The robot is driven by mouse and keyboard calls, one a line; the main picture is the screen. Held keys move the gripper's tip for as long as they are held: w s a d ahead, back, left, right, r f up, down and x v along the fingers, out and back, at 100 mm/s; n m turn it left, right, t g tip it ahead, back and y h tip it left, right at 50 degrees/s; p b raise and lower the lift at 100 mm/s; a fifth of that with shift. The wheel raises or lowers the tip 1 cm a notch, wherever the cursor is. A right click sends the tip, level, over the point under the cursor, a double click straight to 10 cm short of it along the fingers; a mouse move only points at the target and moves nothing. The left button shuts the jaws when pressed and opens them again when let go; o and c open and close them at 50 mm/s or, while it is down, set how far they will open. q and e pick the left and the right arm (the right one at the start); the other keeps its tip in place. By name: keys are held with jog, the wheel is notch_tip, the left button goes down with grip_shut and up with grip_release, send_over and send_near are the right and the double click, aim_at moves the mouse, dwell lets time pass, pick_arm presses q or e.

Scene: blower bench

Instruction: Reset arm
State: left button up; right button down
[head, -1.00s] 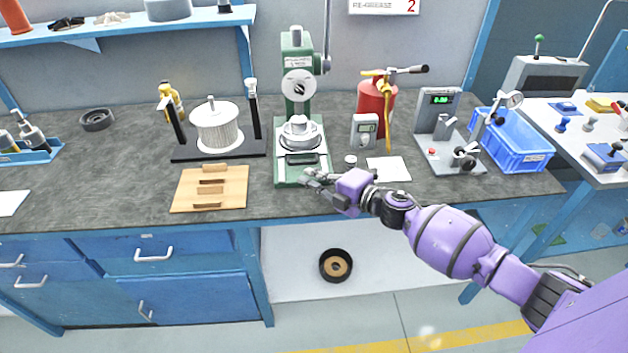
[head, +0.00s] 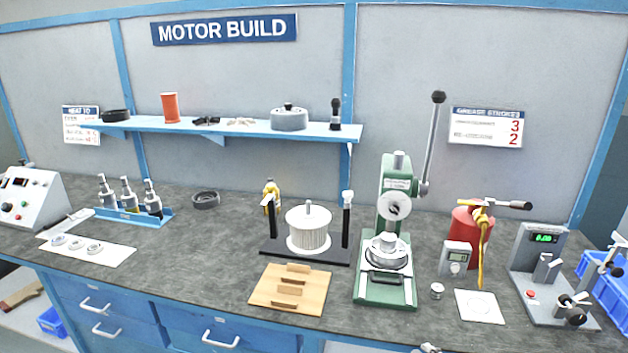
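The bench (head: 215,265) fills the lower part of the head view. On it stands a green arbor press (head: 395,185) with its long lever (head: 433,140) raised. A round silver part (head: 387,252) sits on the press base. Only a small grey piece of my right gripper (head: 428,348) shows at the bottom edge, below the press. Its fingers are mostly cut off, so I cannot tell whether it is open or shut. My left gripper is not in view.
A wound stator on a black stand (head: 308,230) and a wooden block (head: 290,289) stand left of the press. A red grease can (head: 470,230), grey meter (head: 455,258) and test fixture (head: 540,275) stand right. Open bench lies left of the wooden block.

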pick_arm(q)
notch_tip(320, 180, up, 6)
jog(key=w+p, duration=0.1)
jog(key=p, duration=0.4)
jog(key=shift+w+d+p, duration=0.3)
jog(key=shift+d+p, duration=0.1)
pick_arm(e)
jog(key=s+a+f+m+g+h, duration=0.2)
jog(key=s+m, duration=0.4)
jog(key=s, duration=0.5)
jog(key=s+a+f+m+g+h, duration=0.2)
jog(key=s+a+f+m, duration=0.2)
jog(key=s, duration=0.7)
jog(key=s+a+f+m+g+h, duration=0.2)
jog(key=s+f+m, duration=0.4)
jog(key=s, duration=0.6)
jog(key=shift+a+f+m, duration=0.35)
jog(key=shift+a+m, duration=0.05)
jog(key=shift+m, duration=0.8)
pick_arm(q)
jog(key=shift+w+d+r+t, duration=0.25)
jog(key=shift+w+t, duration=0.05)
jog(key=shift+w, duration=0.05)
